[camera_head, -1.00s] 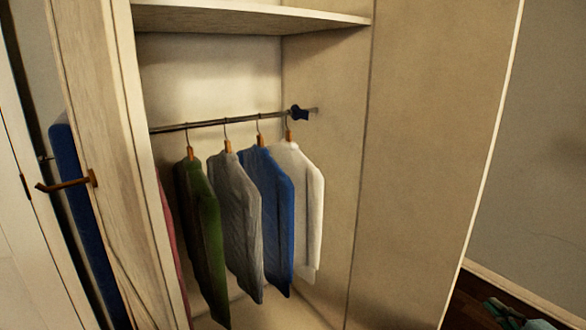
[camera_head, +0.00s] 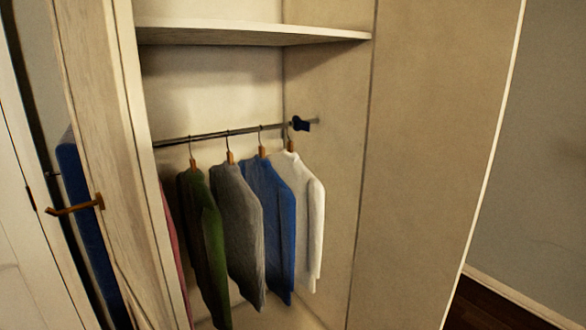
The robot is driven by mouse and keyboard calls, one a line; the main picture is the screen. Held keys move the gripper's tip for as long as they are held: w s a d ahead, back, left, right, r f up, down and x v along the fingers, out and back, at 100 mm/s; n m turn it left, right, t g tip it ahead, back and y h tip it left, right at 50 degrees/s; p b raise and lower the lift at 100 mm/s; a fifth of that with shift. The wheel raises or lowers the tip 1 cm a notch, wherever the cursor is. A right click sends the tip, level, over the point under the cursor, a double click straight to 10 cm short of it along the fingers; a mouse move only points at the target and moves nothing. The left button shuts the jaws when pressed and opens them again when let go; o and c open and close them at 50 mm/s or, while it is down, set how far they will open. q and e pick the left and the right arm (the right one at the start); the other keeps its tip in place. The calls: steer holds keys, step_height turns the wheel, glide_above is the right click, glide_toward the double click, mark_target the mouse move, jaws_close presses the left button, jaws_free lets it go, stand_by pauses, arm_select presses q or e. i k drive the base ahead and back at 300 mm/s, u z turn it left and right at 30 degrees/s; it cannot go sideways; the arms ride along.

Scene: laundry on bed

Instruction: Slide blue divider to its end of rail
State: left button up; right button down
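The blue divider (camera_head: 301,124) is a small dark blue piece on the metal rail (camera_head: 225,134) inside the wardrobe. It sits near the rail's right end, just right of the white garment's hanger. The rail's left end is hidden behind the wardrobe's left panel. Neither of my grippers is in view.
A shelf (camera_head: 250,34) spans above the rail. The left panel (camera_head: 110,160) carries a brown hook (camera_head: 75,207). A pink garment (camera_head: 174,250) shows partly behind that panel, and a dark blue item (camera_head: 85,220) is outside it. A plain panel (camera_head: 430,160) closes the right side.

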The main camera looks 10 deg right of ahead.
mark_target(302, 125)
steer(key=k, duration=0.5)
steer(key=z, duration=2.15)
steer(key=i, duration=3.4)
steer(key=u, duration=3.45)
steer(key=i, duration=0.5)
steer(key=z, duration=0.1)
steer(key=k, duration=0.1)
steer(key=z, duration=0.05)
